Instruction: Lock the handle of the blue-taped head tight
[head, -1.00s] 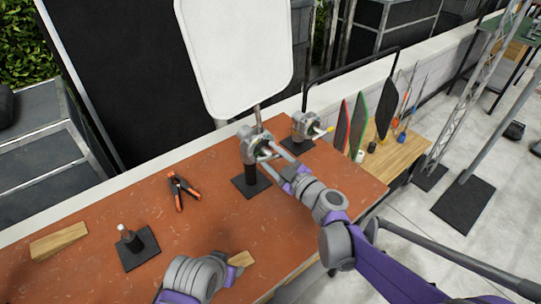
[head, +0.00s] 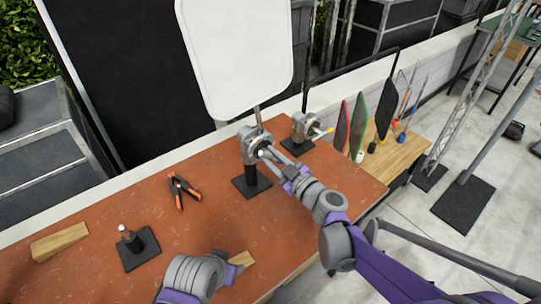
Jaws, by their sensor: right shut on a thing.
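A grip head (head: 249,138) sits on a black post and square base on the red-brown table, with a rod from it up to a large white panel (head: 235,50). My right gripper (head: 263,153) is at this head's near right side, shut on a small part there, apparently its handle, which the fingers mostly hide. A second head (head: 303,126) with a yellow-tipped handle stands behind it to the right. I cannot make out blue tape on either head. My left arm shows at the bottom, but its gripper does not show.
Orange-and-black pliers (head: 179,190), a short stand with a pin (head: 136,249) and a wooden wedge (head: 59,242) lie to the left on the table (head: 200,225). A wood block (head: 242,259) is by my left arm. Coloured flags (head: 359,122) stand behind at right.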

